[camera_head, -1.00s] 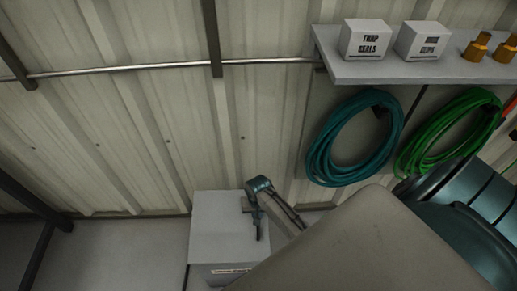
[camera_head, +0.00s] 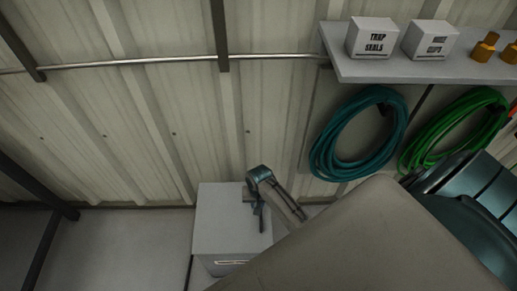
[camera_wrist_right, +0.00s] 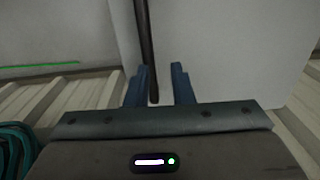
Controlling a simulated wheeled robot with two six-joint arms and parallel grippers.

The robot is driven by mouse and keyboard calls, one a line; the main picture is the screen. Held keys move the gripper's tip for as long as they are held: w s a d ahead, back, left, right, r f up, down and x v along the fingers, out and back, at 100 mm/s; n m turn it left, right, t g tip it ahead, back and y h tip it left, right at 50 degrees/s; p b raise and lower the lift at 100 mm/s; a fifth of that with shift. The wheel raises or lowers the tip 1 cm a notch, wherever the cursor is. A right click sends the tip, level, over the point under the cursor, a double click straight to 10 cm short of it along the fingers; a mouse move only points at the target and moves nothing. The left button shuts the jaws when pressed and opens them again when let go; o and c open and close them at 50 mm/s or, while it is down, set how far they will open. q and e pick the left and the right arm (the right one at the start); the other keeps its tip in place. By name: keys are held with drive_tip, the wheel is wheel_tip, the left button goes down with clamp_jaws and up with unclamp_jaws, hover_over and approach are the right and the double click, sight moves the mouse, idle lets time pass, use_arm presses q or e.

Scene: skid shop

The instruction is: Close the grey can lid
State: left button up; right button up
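A pale grey box-like can (camera_head: 222,215) stands against the corrugated wall at the lower middle of the head view, with a small label on its front. I cannot tell its lid apart from its flat upper face. My right gripper (camera_head: 259,208) is over the can's right side, pointing down; whether it touches cannot be told. In the right wrist view my right gripper (camera_wrist_right: 161,68) has its fingers apart. A thin dark bar (camera_wrist_right: 147,50) shows between them, with space on its right. A pale flat surface (camera_wrist_right: 235,50) lies beyond the fingers. My left gripper is not in view.
A wall shelf (camera_head: 400,68) with white boxes (camera_head: 372,38) and brass fittings (camera_head: 486,45) is at the upper right. A teal hose coil (camera_head: 318,150) and a green hose coil (camera_head: 411,150) hang below it. Floor left of the can (camera_head: 125,240) is clear.

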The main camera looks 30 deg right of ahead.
wheel_tip(320, 180, up, 10)
drive_tip(key=shift+s, duration=0.25)
drive_tip(key=shift+d+f, duration=0.15)
idle(0.3)
